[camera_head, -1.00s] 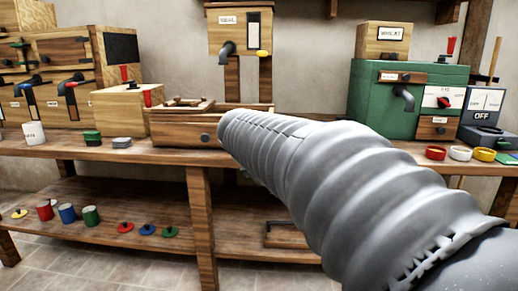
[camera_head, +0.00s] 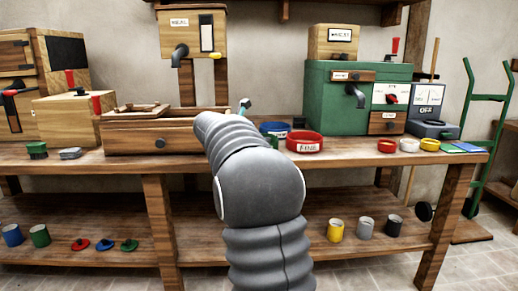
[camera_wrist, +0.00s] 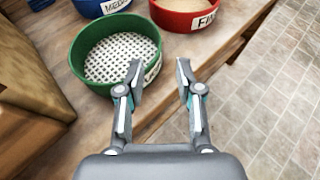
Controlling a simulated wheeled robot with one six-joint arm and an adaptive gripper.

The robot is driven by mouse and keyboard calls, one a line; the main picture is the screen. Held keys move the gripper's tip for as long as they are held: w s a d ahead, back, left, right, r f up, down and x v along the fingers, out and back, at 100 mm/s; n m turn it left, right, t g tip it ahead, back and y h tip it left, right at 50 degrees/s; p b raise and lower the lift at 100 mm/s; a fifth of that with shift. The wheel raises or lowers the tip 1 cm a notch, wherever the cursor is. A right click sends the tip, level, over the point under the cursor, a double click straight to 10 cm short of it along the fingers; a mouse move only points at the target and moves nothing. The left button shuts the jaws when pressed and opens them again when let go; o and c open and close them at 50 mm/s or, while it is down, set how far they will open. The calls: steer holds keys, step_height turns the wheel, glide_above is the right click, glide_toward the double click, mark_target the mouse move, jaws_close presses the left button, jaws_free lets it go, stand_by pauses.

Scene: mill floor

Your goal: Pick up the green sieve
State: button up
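The green sieve (camera_wrist: 88,71) is a round, open-topped tub with a pale mesh bottom, on the bench top in the wrist view. A label on its near right side is partly covered by a finger.
A blue sieve (camera_head: 274,129) and a red sieve (camera_head: 304,142) labelled FINE stand behind the green one. A wooden box (camera_wrist: 28,95) is close on its left. A green mill (camera_head: 330,107) stands farther right. The floor (camera_wrist: 266,125) beyond the bench edge is clear.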

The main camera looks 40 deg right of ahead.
steer(key=shift+w+x, duration=0.2)
steer(key=shift+x, duration=3.85)
steer(key=shift+a, duration=0.15)
jaws_close()
